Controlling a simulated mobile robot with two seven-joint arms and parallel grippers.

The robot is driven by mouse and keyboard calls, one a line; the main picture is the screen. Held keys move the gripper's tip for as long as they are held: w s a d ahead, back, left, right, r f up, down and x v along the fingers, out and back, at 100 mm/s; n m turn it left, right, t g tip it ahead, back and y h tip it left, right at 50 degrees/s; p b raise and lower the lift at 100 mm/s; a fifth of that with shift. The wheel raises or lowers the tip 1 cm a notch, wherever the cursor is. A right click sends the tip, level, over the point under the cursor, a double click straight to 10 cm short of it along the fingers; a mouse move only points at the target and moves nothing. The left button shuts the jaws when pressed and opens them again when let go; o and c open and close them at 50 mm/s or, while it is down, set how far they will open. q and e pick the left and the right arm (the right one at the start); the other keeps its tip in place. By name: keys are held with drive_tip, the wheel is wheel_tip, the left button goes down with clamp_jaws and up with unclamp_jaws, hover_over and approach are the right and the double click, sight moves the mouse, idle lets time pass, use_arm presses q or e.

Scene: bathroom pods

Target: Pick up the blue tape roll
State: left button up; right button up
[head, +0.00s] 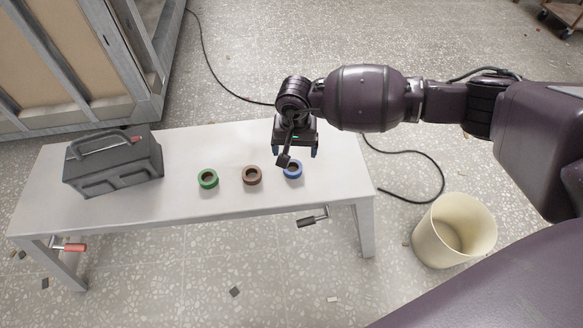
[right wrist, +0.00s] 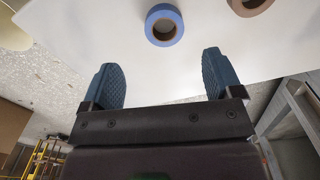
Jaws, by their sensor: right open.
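The blue tape roll (head: 293,170) lies flat near the right end of the white bench, at the right of a row of three rolls. It is partly covered by a part of my right arm in the head view. In the right wrist view the blue roll (right wrist: 164,25) lies beyond the fingertips, apart from them. My right gripper (head: 296,152) is above the bench close to the blue roll. In the right wrist view its two blue fingers (right wrist: 163,75) are spread wide with nothing between them. My left gripper does not show.
A brown roll (head: 252,175) and a green roll (head: 208,179) lie to the left on the white bench (head: 180,206). A dark toolbox (head: 113,163) stands at its left end. A cream bin (head: 454,231) and a black cable (head: 428,198) are on the floor to the right.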

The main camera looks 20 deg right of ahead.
sight(293, 168)
drive_tip(key=f+b, duration=0.1)
drive_tip(key=f, duration=0.2)
drive_tip(key=f+b, duration=0.1)
drive_tip(key=f, duration=0.4)
drive_tip(key=shift+a+f+b, duration=0.25)
drive_tip(key=shift+f+b, duration=0.05)
drive_tip(key=shift+b, duration=0.1)
drive_tip(key=shift+r, duration=0.1)
drive_tip(key=shift+c, duration=0.3)
drive_tip(key=c, duration=0.9)
